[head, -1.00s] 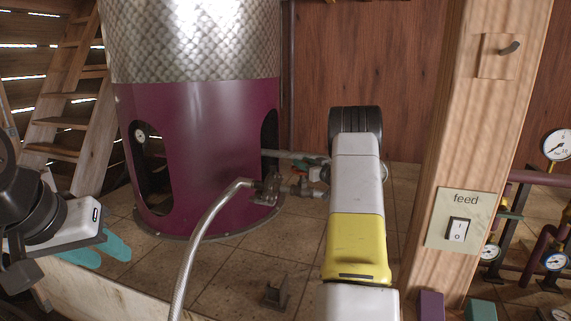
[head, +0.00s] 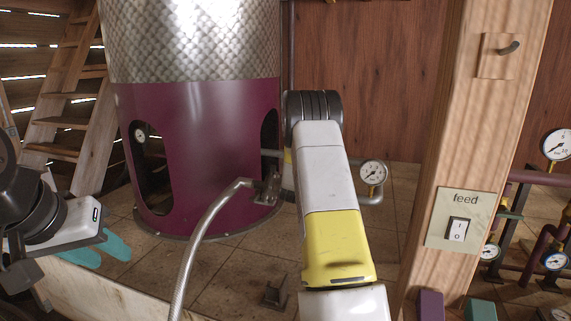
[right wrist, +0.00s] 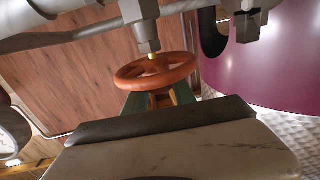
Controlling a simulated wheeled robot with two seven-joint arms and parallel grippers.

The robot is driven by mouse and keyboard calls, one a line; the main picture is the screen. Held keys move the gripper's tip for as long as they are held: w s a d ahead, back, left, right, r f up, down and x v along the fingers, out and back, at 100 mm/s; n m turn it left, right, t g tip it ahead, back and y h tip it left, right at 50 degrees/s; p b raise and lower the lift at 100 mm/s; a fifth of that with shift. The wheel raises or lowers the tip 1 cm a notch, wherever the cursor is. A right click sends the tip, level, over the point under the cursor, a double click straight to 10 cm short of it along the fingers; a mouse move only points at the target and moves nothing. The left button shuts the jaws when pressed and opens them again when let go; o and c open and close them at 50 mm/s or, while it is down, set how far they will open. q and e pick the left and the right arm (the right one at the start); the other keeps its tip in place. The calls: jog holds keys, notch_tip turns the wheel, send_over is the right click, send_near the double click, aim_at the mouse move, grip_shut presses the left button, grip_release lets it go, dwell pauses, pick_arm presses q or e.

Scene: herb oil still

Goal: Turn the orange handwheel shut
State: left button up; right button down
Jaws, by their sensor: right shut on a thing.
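The orange handwheel (right wrist: 180,73) shows in the right wrist view, on a grey valve stem with a small yellow tip. My right gripper (right wrist: 160,95) has its green fingers on both sides of the wheel's near part and is shut on it. In the head view, my right arm hides the wheel and the right gripper. My left gripper (head: 100,250) is at the left of the head view, with its teal fingers apart, open and empty, far from the wheel.
The maroon still (head: 205,160) stands behind, with a metal hose (head: 197,235) beside its base. A gauge (head: 373,173) on a pipe is right of my right arm. A wooden post (head: 470,130) with a feed switch (head: 457,229) stands further right.

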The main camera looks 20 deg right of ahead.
jog(key=m+g+h, duration=0.4)
jog(key=g+h, duration=0.1)
jog(key=shift+w+a+r+m+h, duration=0.1)
jog(key=shift+m+h, duration=0.2)
jog(key=shift+m, duration=0.1)
jog(key=c, duration=1)
grip_release()
jog(key=shift+c, duration=0.2)
jog(key=v, duration=0.7)
jog(key=shift+s+a, duration=0.2)
jog(key=shift+a, duration=0.1)
